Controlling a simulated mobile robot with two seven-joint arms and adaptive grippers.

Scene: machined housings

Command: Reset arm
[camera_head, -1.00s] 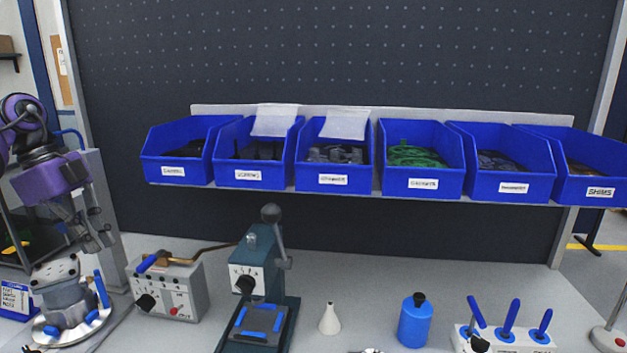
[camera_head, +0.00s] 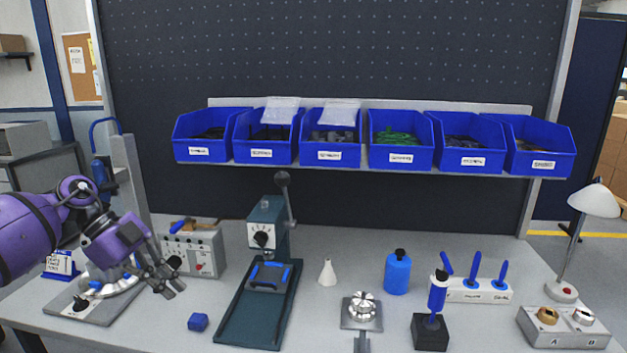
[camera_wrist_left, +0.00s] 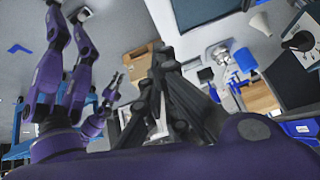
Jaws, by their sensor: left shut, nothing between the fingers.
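My left gripper (camera_head: 167,283) is at the left of the head view, at the end of the purple left arm. It is in front of the grey control box and by the round fixture, with its fingers shut and empty. In the left wrist view its dark fingers (camera_wrist_left: 160,65) run close together, with nothing between them. A second purple arm shows at the left of that view, with a small gripper (camera_wrist_left: 115,85) whose fingers are too small to judge. The right gripper is not in the head view.
The grey control box (camera_head: 198,251), press (camera_head: 267,225), white cone bottle (camera_head: 327,273), blue bottle (camera_head: 397,273) and lamp (camera_head: 593,200) stand on the bench. A blue block (camera_head: 198,322) lies near the front. Blue bins (camera_head: 401,158) hang above. The bench's front left is fairly clear.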

